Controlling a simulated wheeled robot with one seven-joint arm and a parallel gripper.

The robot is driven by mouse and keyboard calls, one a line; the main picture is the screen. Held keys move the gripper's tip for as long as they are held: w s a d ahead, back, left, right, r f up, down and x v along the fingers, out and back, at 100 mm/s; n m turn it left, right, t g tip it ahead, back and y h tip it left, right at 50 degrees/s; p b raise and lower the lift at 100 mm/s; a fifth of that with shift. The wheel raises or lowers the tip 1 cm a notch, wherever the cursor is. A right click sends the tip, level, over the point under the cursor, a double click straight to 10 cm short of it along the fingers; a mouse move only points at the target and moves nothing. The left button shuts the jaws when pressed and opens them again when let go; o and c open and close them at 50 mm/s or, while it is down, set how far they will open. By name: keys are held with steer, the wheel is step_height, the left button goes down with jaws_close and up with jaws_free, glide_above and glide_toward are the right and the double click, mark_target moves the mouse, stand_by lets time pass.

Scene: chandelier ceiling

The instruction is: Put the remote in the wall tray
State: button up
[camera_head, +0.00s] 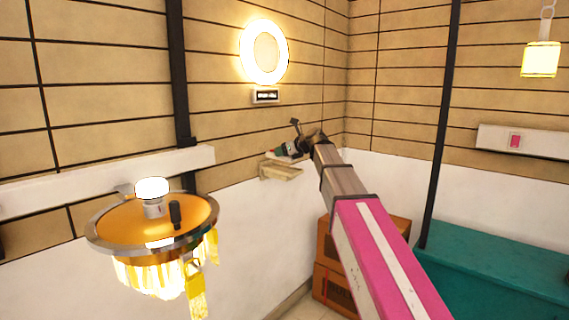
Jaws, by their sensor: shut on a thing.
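The wall tray (284,174) is a small cream shelf on the white lower wall, below the round lamp. My gripper (293,147) is at the end of my outstretched arm, just above the tray. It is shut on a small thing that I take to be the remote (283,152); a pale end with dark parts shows. It is too small to make out its shape, or whether it touches the tray. My wrist and gripper hide part of it.
An orange-topped chandelier (120,222) with a white bulb and a dark upright piece hangs at left front. A white ledge (100,183) runs along the left wall. Cardboard boxes (332,284) and a teal chest (490,275) stand at right. A yellow lamp (541,59) hangs upper right.

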mark_target(285, 171)
steer(key=shift+w+d+f, duration=0.2)
steer(key=shift+w+f, duration=0.3)
steer(key=shift+w, duration=0.25)
steer(key=shift+f, duration=2)
steer(key=o, duration=1)
steer(key=shift+f, duration=0.1)
